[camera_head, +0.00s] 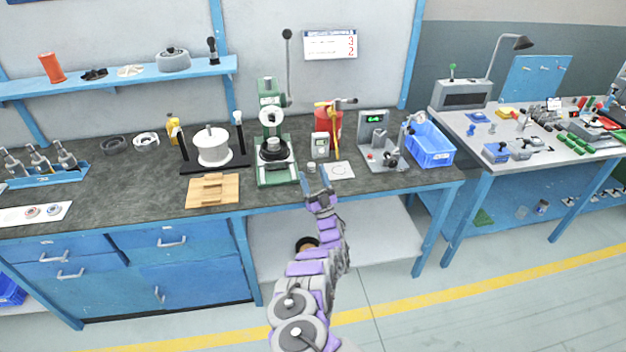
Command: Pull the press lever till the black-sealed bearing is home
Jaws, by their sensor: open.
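The green press (276,175) stands near the front edge of the dark bench, left of my gripper. Its press lever (289,65) points almost straight up from the right side of the press head and ends in a dark ball. A dark round part sits on the press table under the ram; I cannot tell whether it is the black-sealed bearing. Two small ring-shaped parts lie on a white plate (14,216) at the far left, too small to identify. My gripper (318,184) is open and empty at the bench's front edge, right of the press and well below the lever's ball.
A wooden block (213,191) and a white drum (211,146) on a dark stand are left of the press. A grey meter (320,144), a red can (331,124), a grey fixture (372,133) and a blue bin (430,143) stand to the right. A blue shelf (120,78) hangs above.

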